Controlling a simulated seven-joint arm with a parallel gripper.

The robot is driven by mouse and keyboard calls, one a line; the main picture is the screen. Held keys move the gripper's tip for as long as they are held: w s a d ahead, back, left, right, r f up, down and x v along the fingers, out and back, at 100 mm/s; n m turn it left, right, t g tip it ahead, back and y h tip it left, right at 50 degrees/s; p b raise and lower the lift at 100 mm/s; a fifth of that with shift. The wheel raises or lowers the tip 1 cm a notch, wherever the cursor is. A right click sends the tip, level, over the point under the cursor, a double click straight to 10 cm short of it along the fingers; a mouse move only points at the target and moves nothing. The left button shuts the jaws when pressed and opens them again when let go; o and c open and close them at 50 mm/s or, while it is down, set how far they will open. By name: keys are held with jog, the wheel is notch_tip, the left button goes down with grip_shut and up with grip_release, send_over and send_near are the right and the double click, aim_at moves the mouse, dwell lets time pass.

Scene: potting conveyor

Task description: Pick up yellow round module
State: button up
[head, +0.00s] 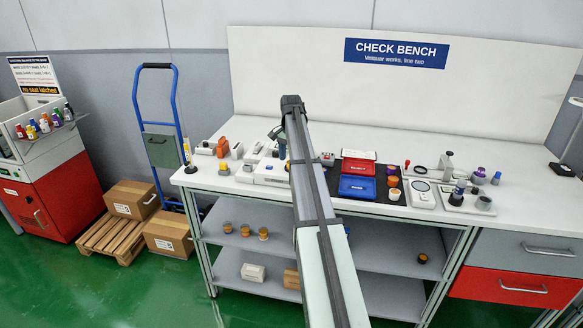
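Several small round pieces stand on the check bench (480,144); I cannot tell for certain which is the yellow round module. A small yellow-topped round piece (223,167) stands near the bench's left front edge. An orange round piece (393,181) sits on a dark mat right of the blue tray, with an orange-topped white piece (394,194) in front of it. Several amber-topped round pieces (263,233) stand on the shelf below. My arm reaches up over the bench middle. My gripper (281,150) is small and partly hidden behind the arm, well right of the yellow-topped piece; its fingers are unclear.
A red tray (359,167) and a blue tray (357,187) lie right of my arm. White fixtures (270,170) crowd the bench's left half. A scale-like device (422,194) and a stand (447,172) are to the right. The bench's back strip is clear.

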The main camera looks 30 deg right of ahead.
jog(key=shift+f, duration=0.9)
jog(key=shift+c, duration=0.4)
jog(key=c, duration=1.1)
jog(key=shift+r, duration=0.1)
jog(key=shift+c, duration=0.2)
